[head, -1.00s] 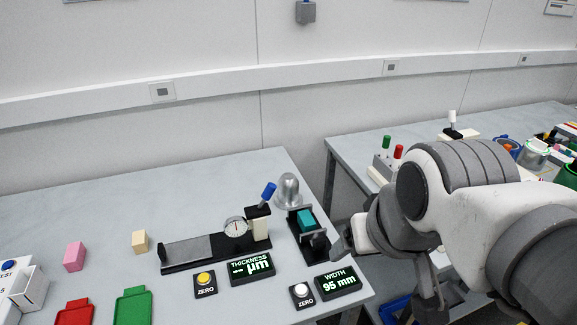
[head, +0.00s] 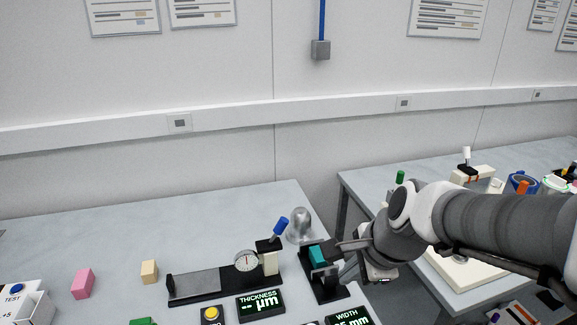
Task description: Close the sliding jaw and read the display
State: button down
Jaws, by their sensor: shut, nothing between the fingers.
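The black width gauge (head: 327,291) stands near the right end of the table, with a teal block (head: 317,256) held in it. Its sliding jaw (head: 324,272) is at the near side of the block; I cannot tell whether they touch. My gripper (head: 342,256) is shut and empty, just right of the gauge, its fingers pointing left towards the block. Contact with the gauge cannot be made out. The width display (head: 347,319) is cut by the bottom edge; "5 mm" is legible and the leading digit is unclear.
Left of the gauge stand the thickness gauge (head: 208,284) with a dial and blue lever, and its display (head: 261,305). A silver dome (head: 301,226) is behind. Pink (head: 83,284) and beige (head: 149,271) blocks stand left. A second table (head: 390,182) is at right.

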aim_at(328, 276)
jog(key=w+d+f+m+b, duration=0.1)
jog(key=w+f+m+b, duration=0.1)
jog(key=f+m, duration=0.3)
jog(key=w+d+f+m+b, duration=0.1)
jog(key=w+f+m+b, duration=0.2)
jog(key=f, duration=0.5)
jog(key=w+d+f+m+h+b, duration=0.1)
jog(key=w+f+m+b, duration=0.1)
jog(key=w+f+m, duration=0.2)
notch_tip(328, 276, down, 2)
jog(key=shift+d+f+m+b, duration=0.1)
jog(key=shift+f+m+b, duration=0.1)
jog(key=shift+m, duration=0.85)
jog(key=shift+f+m+b, duration=0.1)
jog(key=shift+m+b, duration=0.05)
jog(key=shift+m, duration=0.9)
jog(key=shift+w+a+r+p, duration=0.15)
jog(key=shift+w+r, duration=0.05)
jog(key=shift+w, duration=0.45)
jog(key=shift+w+a+r+p, duration=0.15)
jog(key=shift+w, duration=0.45)
jog(key=shift+w+a, duration=0.15)
jog(key=shift+w, duration=0.55)
